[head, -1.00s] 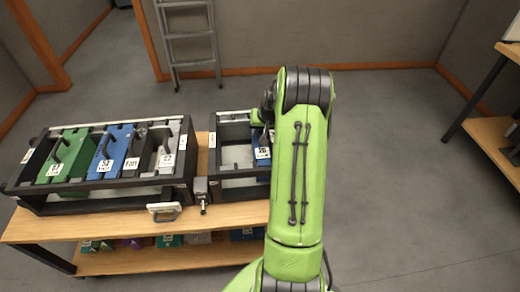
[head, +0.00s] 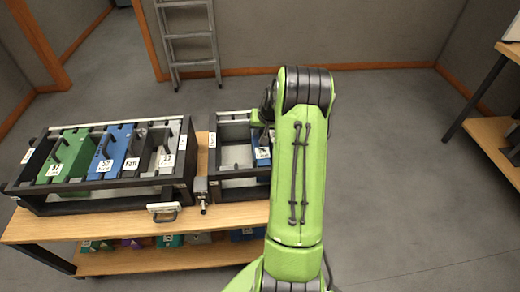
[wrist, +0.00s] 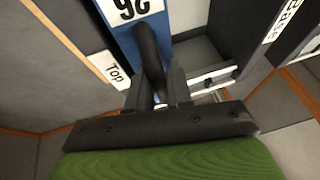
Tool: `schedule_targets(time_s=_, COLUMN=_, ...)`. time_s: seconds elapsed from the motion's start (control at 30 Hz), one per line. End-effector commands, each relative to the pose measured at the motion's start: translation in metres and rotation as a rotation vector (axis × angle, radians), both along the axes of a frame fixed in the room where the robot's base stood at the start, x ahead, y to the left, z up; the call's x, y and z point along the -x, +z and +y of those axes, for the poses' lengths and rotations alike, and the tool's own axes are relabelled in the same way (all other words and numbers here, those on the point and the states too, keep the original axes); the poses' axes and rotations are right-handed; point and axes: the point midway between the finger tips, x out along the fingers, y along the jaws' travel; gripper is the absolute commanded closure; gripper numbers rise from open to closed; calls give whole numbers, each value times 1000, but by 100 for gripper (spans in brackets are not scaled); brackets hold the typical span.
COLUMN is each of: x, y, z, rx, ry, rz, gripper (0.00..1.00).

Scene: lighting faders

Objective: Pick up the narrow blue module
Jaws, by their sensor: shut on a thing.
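The narrow blue module (head: 262,158) stands in the small black rack (head: 238,182) at the right end of the bench in the head view. It bears a white number label and is partly hidden by my arm. In the wrist view the blue module (wrist: 177,16) shows its label upside down, with a black handle (wrist: 150,60) rising from it. My gripper (wrist: 157,92) is shut on that handle, one finger on each side. In the head view my gripper is mostly hidden behind my arm. I cannot tell whether the module is lifted off the rack's floor.
A larger black rack (head: 100,202) at the left holds green, blue and pale modules. A clamp-like fitting (head: 201,192) sits between the racks. Wooden shelf (head: 160,258) holds more modules below. In the wrist view, "Top" (wrist: 112,70) and "Base" (wrist: 283,20) labels flank the module.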

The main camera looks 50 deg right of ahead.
Motion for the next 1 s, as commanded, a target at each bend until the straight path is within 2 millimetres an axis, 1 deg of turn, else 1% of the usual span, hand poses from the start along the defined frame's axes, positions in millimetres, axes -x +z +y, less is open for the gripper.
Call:
schedule_targets(time_s=0.23, x=-1, y=6, z=-1, rx=5, ry=1, rz=-6, gripper=100)
schedule_targets(time_s=0.33, x=-2, y=20, z=-1, rx=8, ry=1, rz=-9, gripper=100)
schedule_targets(time_s=0.37, x=-2, y=26, z=-1, rx=8, ry=1, rz=-9, gripper=100)
schedule_targets(time_s=0.47, x=-2, y=53, z=-2, rx=10, ry=0, rz=-10, gripper=100)
schedule_targets(time_s=0.6, x=-2, y=98, z=-1, rx=9, ry=1, rz=-10, gripper=100)
schedule_targets(time_s=0.7, x=-2, y=128, z=-1, rx=10, ry=1, rz=-9, gripper=100)
schedule_targets(time_s=0.83, x=-1, y=158, z=-1, rx=8, ry=1, rz=-8, gripper=100)
schedule_targets(time_s=0.9, x=-1, y=169, z=-1, rx=6, ry=1, rz=-7, gripper=100)
schedule_targets(time_s=1.0, x=-1, y=179, z=-1, rx=5, ry=1, rz=-6, gripper=100)
